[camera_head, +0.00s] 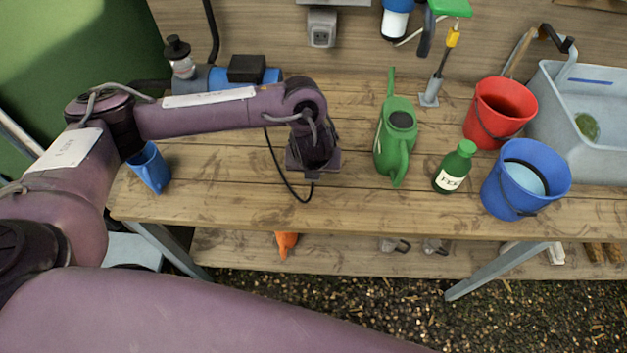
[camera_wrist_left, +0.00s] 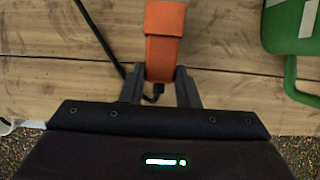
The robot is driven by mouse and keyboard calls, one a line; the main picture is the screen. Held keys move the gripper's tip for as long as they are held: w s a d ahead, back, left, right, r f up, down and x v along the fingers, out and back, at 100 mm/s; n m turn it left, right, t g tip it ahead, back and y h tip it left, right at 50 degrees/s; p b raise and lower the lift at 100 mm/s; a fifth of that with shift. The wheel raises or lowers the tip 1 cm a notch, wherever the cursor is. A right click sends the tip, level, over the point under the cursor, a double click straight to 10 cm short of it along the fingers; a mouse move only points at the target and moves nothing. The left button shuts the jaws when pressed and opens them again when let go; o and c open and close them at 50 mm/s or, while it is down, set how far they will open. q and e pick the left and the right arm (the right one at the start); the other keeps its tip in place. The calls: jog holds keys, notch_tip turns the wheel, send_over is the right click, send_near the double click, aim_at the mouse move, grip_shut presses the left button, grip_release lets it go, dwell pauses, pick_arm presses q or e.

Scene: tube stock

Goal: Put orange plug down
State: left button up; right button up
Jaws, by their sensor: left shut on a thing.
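The orange plug (camera_wrist_left: 165,35) shows in the left wrist view between the fingers of my left gripper (camera_wrist_left: 161,80). The gripper is shut on it, with a black cable (camera_wrist_left: 107,42) running beside and below it. In the head view my left gripper (camera_head: 312,170) points down over the wooden bench (camera_head: 240,205), near its front part. There the plug is hidden behind the gripper, and the cable (camera_head: 278,165) loops beside it. I cannot tell whether the plug touches the bench. My right gripper is not in view.
A green watering can (camera_head: 393,145) stands just right of my gripper. Further right are a green bottle (camera_head: 455,168), a blue bucket (camera_head: 525,180), a red bucket (camera_head: 500,110) and a grey sink (camera_head: 590,140). A blue cup (camera_head: 150,168) is at the left end. Bare bench lies left of the gripper.

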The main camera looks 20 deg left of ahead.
pick_arm(q)
jog(key=shift+f, duration=0.3)
notch_tip(320, 180, down, 4)
jog(key=shift+r, duration=0.25)
jog(key=shift+f, duration=0.4)
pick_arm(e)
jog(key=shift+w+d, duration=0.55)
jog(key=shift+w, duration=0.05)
pick_arm(q)
jog(key=o, duration=1)
jog(key=shift+f, duration=0.1)
jog(key=shift+o, duration=0.2)
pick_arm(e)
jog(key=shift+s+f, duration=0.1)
